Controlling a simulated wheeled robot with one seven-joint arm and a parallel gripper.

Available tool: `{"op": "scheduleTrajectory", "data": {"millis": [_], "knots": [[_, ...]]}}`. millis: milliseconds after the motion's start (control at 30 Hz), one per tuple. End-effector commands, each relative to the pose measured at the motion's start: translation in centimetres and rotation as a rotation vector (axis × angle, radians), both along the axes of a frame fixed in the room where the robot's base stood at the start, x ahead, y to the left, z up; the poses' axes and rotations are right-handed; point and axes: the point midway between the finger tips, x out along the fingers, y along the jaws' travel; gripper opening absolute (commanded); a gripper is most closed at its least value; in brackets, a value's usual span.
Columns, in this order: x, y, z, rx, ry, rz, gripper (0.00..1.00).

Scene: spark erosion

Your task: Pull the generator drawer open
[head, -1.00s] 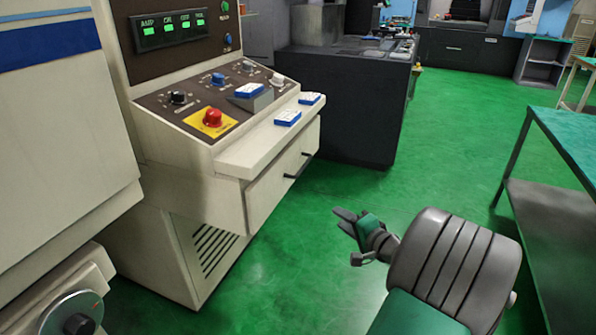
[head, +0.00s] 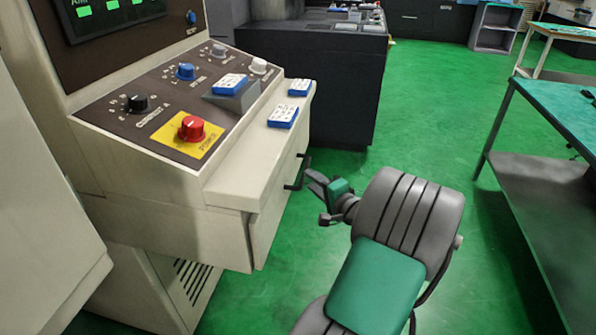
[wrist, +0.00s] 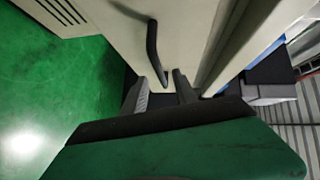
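The cream generator drawer (head: 277,205) is under the ledge of the sloping control panel. It looks shut, its front close against the cabinet. Its black bar handle (head: 297,173) stands out from the front and also shows in the wrist view (wrist: 152,48). My gripper (head: 310,181) is right beside the handle in the head view. In the wrist view my gripper (wrist: 163,92) has its fingers apart, and the near end of the handle shows between the fingertips. I cannot tell whether either finger touches it.
Two blue-and-white boxes (head: 283,117) lie on the ledge above the drawer. A red power knob (head: 191,128) and other knobs are on the panel. A dark cabinet (head: 335,80) stands behind. A green-topped table (head: 560,115) is at the right, with clear green floor between.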

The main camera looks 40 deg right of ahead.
Motion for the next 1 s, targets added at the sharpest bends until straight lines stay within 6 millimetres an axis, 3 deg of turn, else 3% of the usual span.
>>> {"op": "scheduleTrajectory", "data": {"millis": [233, 567, 1000], "knots": [[4.5, -0.5, -0.8, 0.0, 0.001, 0.005, 0.34], [5.5, -0.7, -0.8, 0.0, 0.0, 0.0, 0.34], [5.4, -0.7, -0.8, -0.001, 0.0, 0.001, 0.0]]}}
